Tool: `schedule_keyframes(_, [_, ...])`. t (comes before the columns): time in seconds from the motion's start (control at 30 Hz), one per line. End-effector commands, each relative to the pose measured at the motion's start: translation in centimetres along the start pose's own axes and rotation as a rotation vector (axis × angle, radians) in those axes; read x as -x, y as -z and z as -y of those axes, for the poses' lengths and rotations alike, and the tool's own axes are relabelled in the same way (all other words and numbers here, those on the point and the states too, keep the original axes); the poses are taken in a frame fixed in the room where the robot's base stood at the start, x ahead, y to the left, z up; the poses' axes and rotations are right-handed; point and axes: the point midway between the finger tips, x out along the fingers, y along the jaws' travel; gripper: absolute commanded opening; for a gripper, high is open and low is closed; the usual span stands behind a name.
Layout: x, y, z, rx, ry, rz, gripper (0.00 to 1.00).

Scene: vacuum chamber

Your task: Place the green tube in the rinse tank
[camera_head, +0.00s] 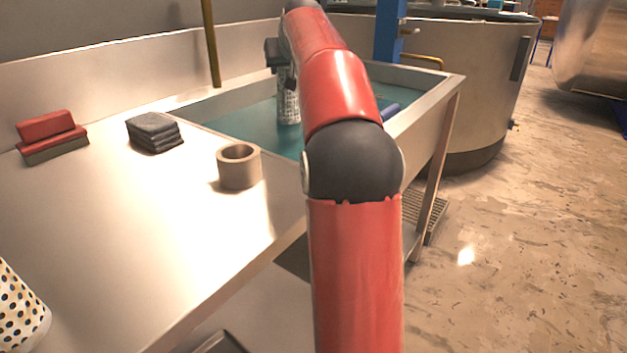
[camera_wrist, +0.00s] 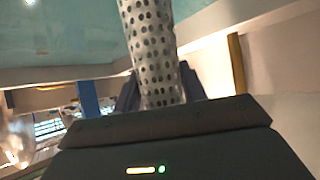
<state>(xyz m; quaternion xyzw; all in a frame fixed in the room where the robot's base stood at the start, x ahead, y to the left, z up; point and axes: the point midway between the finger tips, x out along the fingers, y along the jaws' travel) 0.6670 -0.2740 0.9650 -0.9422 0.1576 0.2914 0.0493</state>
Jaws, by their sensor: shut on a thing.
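The green tube (camera_head: 289,106) looks pale grey-green with rows of dark dots. It is held roughly upright over the rinse tank (camera_head: 433,112), a metal basin with teal liquid. I cannot tell whether its lower end touches the liquid. My gripper (camera_head: 277,60) is partly hidden behind my red arm. In the wrist view my gripper (camera_wrist: 160,90) is shut on the dotted tube (camera_wrist: 152,45), with a dark finger on each side. The tank's teal liquid (camera_wrist: 60,35) fills the upper left there.
A beige ring-shaped cup (camera_head: 239,167), a dark folded stack (camera_head: 155,131) and a red block (camera_head: 51,137) sit on the metal counter (camera_head: 130,220). A cream dotted cylinder (camera_head: 20,312) stands at lower left. A blue object (camera_head: 390,110) lies at the tank's right side.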

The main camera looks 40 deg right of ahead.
Motion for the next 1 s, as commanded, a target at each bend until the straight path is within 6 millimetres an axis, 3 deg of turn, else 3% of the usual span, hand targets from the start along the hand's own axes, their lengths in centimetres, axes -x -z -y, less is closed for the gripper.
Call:
schedule_keyframes(0.17, [-1.4,-1.6,-0.7,-0.006,-0.009,0.003,0.08])
schedule_keyframes(0.6, [-7.8,-11.0,-0.7,-0.007,-0.009,0.004,0.08])
schedule_keyframes(1.0, [-10.5,-15.0,-0.6,-0.007,-0.009,0.004,0.08])
